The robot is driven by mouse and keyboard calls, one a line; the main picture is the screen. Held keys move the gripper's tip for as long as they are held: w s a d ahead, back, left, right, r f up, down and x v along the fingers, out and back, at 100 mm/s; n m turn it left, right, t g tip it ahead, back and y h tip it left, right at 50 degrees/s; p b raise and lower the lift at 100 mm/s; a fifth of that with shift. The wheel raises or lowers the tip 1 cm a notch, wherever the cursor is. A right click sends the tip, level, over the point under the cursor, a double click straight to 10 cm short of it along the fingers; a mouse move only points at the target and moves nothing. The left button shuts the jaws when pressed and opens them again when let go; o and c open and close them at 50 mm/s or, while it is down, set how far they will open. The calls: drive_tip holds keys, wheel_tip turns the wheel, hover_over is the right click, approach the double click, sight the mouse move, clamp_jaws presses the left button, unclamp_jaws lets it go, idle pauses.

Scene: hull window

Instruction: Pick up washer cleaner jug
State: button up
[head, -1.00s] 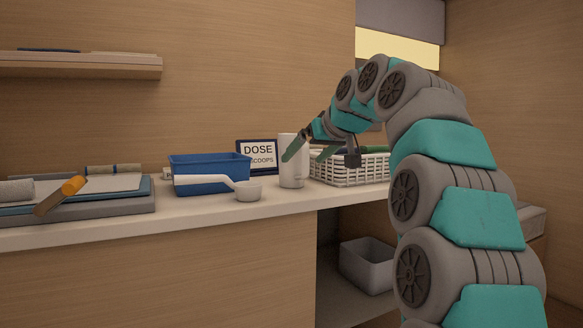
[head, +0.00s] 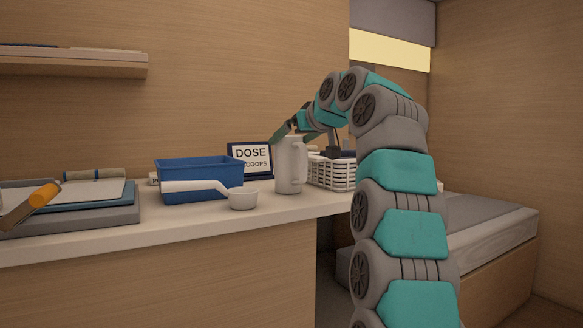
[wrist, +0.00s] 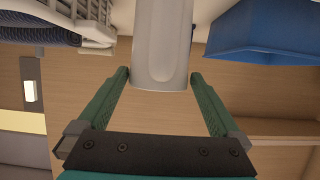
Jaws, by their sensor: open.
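The washer cleaner jug (head: 290,168) is a pale grey-white upright jug with a side handle, standing on the counter (head: 200,221). My gripper (head: 294,132) is at the jug's top in the head view, its far parts partly hidden by the arm. In the wrist view the jug (wrist: 161,45) lies between the two green fingertips of my open gripper (wrist: 159,76). A gap shows on each side of the jug, so neither finger visibly touches it.
A blue bin (head: 185,172) and a white scoop (head: 243,199) are left of the jug. A white basket (head: 335,173) is close on its right. A "DOSE SCOOPS" sign (head: 251,157) stands behind. A tray with an orange-handled tool (head: 44,195) is far left.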

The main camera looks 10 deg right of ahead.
drive_tip(key=x, duration=0.4)
drive_tip(key=shift+f+p, duration=0.1)
drive_tip(key=shift+p, duration=0.2)
drive_tip(key=shift+d, duration=0.1)
clamp_jaws()
idle(0.5)
